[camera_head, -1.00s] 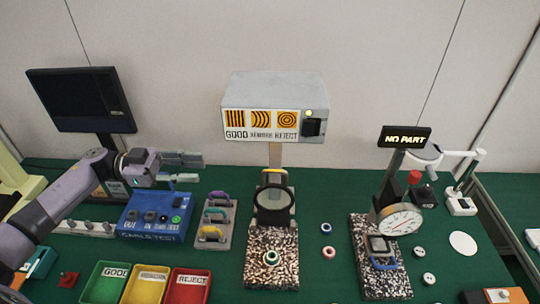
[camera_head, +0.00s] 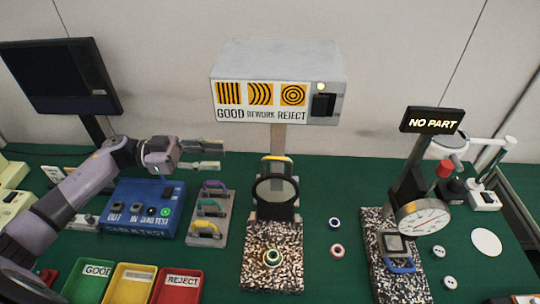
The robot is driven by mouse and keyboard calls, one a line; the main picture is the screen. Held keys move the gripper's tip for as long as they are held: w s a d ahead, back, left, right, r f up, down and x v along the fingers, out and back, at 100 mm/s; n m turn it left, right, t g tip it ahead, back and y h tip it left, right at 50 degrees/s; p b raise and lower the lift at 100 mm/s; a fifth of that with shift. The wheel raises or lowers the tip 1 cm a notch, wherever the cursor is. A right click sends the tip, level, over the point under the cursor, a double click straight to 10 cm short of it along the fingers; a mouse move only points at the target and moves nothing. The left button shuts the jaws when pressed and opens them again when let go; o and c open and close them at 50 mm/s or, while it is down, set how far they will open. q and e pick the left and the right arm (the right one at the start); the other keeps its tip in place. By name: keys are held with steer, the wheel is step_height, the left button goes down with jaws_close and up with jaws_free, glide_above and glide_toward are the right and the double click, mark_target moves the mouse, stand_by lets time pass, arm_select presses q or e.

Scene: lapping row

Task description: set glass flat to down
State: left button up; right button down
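The glass flat (camera_head: 276,190) is a round glass in a dark ring, with a yellow edge at its top. It stands raised, facing me, on a holder at the back of a speckled stone base (camera_head: 258,286). A small ring-shaped part (camera_head: 271,257) sits on the base in front of it. My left gripper (camera_head: 221,156) is left of the glass flat and a little higher in the picture, apart from it. Its two fingers are spread and nothing shows between them. My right gripper is out of view.
A box with GOOD, REWORK and REJECT patterns (camera_head: 270,80) stands behind the flat on a post (camera_head: 278,138). A rack of coloured handles (camera_head: 209,216) and a blue tester (camera_head: 144,207) are at left. A dial gauge (camera_head: 423,217) is at right, with loose rings (camera_head: 337,250) between.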

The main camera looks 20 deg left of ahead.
mark_target(270, 157)
arm_select(q)
steer(key=p+x, duration=0.3)
steer(key=x, duration=0.9)
steer(key=shift+r, duration=0.1)
steer(key=shift+x, duration=0.75)
steer(key=c, duration=0.7)
jaws_close()
